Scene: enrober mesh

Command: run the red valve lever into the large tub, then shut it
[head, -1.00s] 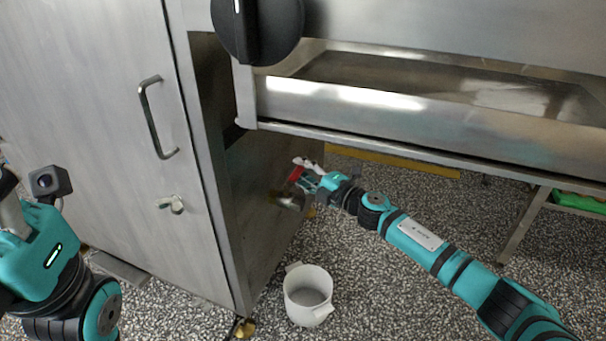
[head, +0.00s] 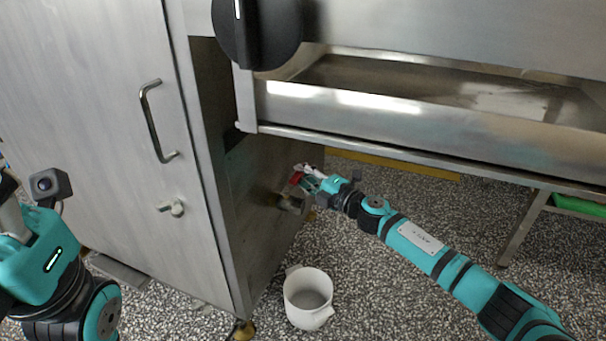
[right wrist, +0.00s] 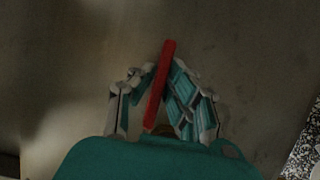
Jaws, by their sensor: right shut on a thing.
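The red valve lever (right wrist: 161,85) is between the fingers of my right gripper (right wrist: 158,90), which is shut on it, in the right wrist view. In the head view the red lever (head: 297,178) shows small at the tip of my right gripper (head: 308,180), beside the machine's side panel. A metal valve outlet (head: 289,202) shows just below it, partly hidden by the gripper. A white tub (head: 308,306) stands upright on the floor below and in front of the valve. I see no liquid stream. My left arm shows at the left edge, but its fingers do not.
A steel cabinet door with a bar handle (head: 151,120) and a small latch (head: 174,208) is at the left. A steel trough (head: 340,104) with a black knob (head: 256,30) hangs above the right arm. The speckled floor (head: 400,290) right of the tub is clear.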

